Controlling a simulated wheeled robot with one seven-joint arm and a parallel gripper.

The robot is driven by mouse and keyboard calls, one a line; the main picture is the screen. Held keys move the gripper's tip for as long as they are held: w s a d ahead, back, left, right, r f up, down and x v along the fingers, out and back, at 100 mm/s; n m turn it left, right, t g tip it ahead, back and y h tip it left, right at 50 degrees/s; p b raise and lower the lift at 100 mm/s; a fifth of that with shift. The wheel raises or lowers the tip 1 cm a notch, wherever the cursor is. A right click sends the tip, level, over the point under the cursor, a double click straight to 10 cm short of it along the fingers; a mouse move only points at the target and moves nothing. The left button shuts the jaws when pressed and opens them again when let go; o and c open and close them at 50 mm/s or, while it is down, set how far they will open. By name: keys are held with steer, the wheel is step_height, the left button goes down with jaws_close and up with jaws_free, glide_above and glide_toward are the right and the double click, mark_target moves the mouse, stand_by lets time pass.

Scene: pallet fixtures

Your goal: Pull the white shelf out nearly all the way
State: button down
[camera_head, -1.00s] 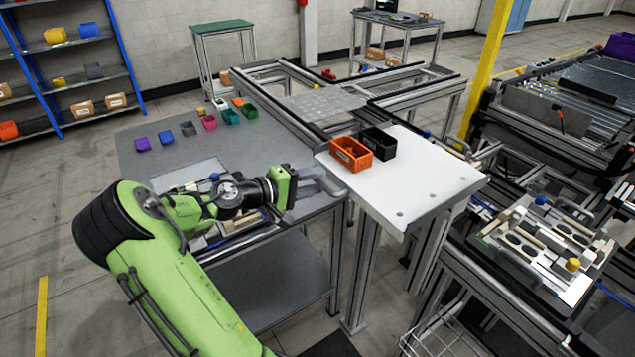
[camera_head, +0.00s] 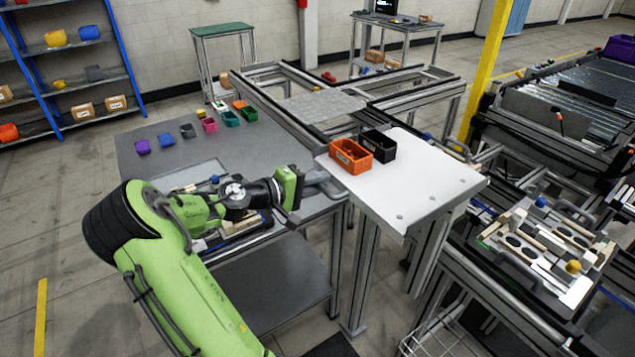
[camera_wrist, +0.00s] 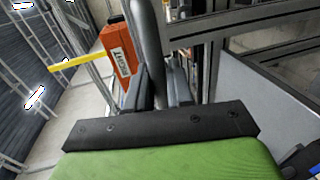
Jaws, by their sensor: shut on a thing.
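The white shelf (camera_head: 430,190) is a flat white plate on the metal frame right of my arm. An orange bin (camera_head: 350,155) and a black bin (camera_head: 379,143) stand on its far left part. My gripper (camera_head: 318,184) is at the shelf's left edge, shut on its grey handle (camera_head: 331,189). In the wrist view the fingers (camera_wrist: 164,88) close around the grey curved handle bar (camera_wrist: 146,40), and the orange bin (camera_wrist: 117,52) shows just beyond. The exact finger contact is partly hidden.
A grey table (camera_head: 165,165) with several small coloured bins lies behind and left of my arm. A fixture with a patterned pallet (camera_head: 545,250) stands right of the shelf. A yellow post (camera_head: 484,70) rises behind. Open floor lies at the left.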

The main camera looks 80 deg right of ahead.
steer(key=f+p+v, duration=0.2)
steer(key=p+v, duration=0.1)
steer(key=v, duration=0.8)
steer(key=f+p+v, duration=0.2)
steer(key=p+v, duration=0.1)
steer(key=v, duration=0.8)
steer(key=shift+w+a+f, duration=0.35)
steer(key=shift+w+a, duration=0.15)
steer(key=shift+w, duration=0.05)
steer(key=c, duration=1.1)
jaws_free()
steer(key=shift+c, duration=0.2)
steer(key=p+v, duration=0.4)
steer(key=v, duration=1.1)
steer(key=shift+w+a, duration=0.25)
steer(key=shift+w, duration=0.05)
steer(key=shift+r, duration=0.1)
